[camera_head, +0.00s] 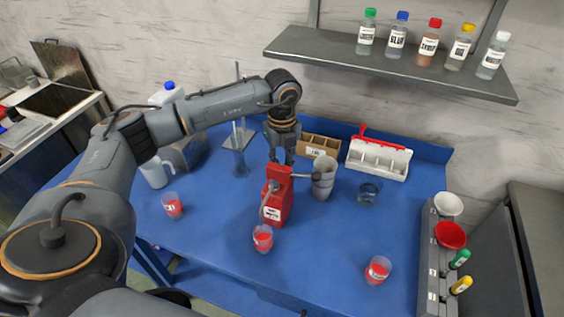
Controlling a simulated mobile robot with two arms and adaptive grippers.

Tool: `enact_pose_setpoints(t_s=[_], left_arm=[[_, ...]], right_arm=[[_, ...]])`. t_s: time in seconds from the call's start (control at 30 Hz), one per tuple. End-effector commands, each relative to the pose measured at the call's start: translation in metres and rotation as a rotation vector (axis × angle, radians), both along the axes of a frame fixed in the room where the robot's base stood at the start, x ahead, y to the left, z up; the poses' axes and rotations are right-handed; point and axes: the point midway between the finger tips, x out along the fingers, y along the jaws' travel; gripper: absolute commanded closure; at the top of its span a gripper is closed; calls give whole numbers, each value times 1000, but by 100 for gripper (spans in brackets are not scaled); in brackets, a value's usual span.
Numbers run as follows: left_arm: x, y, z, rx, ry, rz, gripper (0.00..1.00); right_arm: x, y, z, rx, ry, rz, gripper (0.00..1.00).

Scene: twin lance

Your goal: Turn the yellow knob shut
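A red dispenser (277,199) with a white label and a grey spout stands on the blue table. I cannot make out a yellow knob on it; its top is partly hidden by my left gripper. My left gripper (282,157) points down right at the dispenser's top. Its fingers look a little apart, but I cannot tell whether something is between them. A clear cup with red liquid (263,239) stands below the spout. My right gripper is not in view.
Stacked grey cups (323,178) stand close right of the dispenser. Other cups with red contents stand left (172,206) and right (377,270). A white holder (379,158) is behind. A bottle shelf (390,68) hangs above. The front right table is mostly clear.

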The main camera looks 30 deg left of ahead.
Motion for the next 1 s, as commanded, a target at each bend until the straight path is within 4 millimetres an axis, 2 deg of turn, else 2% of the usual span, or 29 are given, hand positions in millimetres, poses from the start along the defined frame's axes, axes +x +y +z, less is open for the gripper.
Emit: enact_pose_setpoints(t_s=[0.27, 0.47, 1.0], left_arm=[[0, 0, -1, -1, 0, -27, 100], [0, 0, -2, -2, -1, -120, 100], [1, 0, -2, 0, -2, -603, 100]], right_arm=[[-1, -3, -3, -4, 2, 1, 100], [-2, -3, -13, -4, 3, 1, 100], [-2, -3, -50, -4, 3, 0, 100]])
